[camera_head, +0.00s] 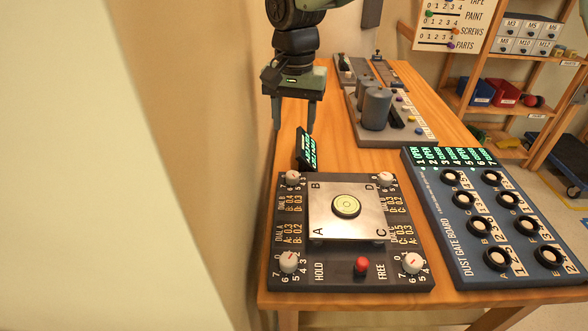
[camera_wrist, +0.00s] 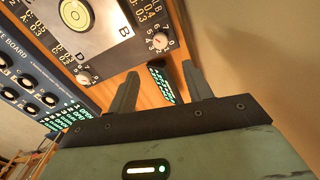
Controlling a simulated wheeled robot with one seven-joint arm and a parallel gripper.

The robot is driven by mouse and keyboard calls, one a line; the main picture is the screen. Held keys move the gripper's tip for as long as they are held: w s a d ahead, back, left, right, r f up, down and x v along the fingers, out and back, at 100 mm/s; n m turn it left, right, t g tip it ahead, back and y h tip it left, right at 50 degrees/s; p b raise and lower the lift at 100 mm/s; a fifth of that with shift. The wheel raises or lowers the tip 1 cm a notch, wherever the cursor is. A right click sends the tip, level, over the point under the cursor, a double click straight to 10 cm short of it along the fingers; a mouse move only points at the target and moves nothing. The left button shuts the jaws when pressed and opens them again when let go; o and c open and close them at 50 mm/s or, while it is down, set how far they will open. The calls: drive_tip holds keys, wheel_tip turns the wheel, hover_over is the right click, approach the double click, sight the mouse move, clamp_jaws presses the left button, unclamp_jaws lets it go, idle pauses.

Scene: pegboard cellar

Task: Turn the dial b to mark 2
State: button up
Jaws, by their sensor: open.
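Dial b (camera_head: 292,178) is a white knob at the back left corner of a dark levelling panel (camera_head: 340,275), beside the plate corner marked B. It also shows in the wrist view (camera_wrist: 160,41), with numbers around it and a small reddish pointer mark. I cannot read for certain which number the mark points at. My gripper (camera_head: 294,127) is open and empty, pointing down above the table behind dial b and apart from it. In the wrist view the gripper's fingers (camera_wrist: 160,70) are spread, with the knob beyond them.
A small black display (camera_head: 306,149) with green text stands just behind dial b, near my fingers. A metal plate (camera_head: 325,228) with a round bubble level (camera_head: 346,205) covers the panel's middle. Other knobs sit at its corners, with a red button (camera_head: 361,266) in front. The dust gate board (camera_head: 470,285) lies right.

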sight(292, 174)
wheel_tip(292, 174, down, 14)
drive_tip(key=shift+a+r+p, duration=0.15)
drive_tip(key=shift+r+p, duration=0.1)
drive_tip(key=shift+p, duration=0.25)
drive_tip(key=c, duration=1)
